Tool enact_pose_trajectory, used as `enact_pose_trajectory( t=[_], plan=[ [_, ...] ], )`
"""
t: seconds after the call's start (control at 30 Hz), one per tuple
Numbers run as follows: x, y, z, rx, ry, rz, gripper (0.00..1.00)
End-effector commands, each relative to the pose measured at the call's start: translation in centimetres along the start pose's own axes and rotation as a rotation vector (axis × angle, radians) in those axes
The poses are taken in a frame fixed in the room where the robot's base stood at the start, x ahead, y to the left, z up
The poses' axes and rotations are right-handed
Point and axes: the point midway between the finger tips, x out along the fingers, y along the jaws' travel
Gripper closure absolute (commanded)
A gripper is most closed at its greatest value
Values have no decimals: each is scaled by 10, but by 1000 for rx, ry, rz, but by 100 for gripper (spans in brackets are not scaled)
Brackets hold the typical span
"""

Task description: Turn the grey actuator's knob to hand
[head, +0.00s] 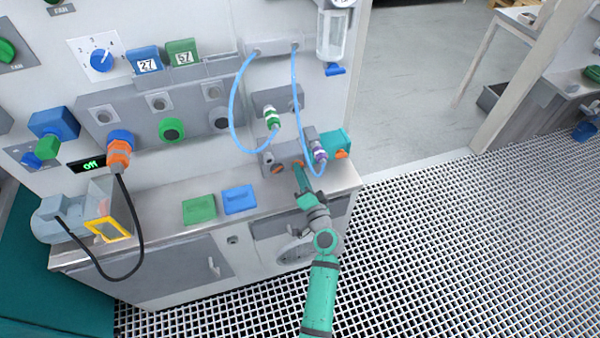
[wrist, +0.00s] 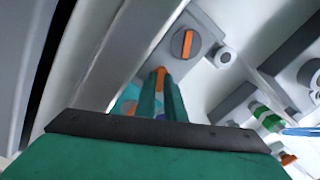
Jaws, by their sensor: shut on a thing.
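The grey actuator (head: 268,160) sits on the bench top at the foot of the wall panel. An orange bar on a round dial (head: 278,169) shows on its front. The dial shows clear of my fingers in the wrist view (wrist: 188,44). To its right in the head view, my gripper (head: 299,168) is at a second small orange piece, the orange knob (wrist: 160,72). In the wrist view my gripper (wrist: 162,92) is shut on this knob, whose tip shows between the two teal fingers. The fingers hide most of it, and I cannot tell its setting.
A teal actuator (head: 333,141) with an orange knob stands just right of my gripper. Blue hoses (head: 234,110) loop down close by, one to a purple-ringed fitting (head: 319,153). Green (head: 199,209) and blue (head: 239,199) blocks lie left on the bench. The grated floor is open at right.

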Motion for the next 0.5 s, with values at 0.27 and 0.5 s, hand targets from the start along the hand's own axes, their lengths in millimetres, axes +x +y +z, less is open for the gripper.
enact_pose_trajectory(
  t=[0.27, 0.5],
  plan=[
    [-1, 0, 2, -262, -4, 0, 100],
    [-1, 1, 3, -487, -5, 0, 100]
  ],
)
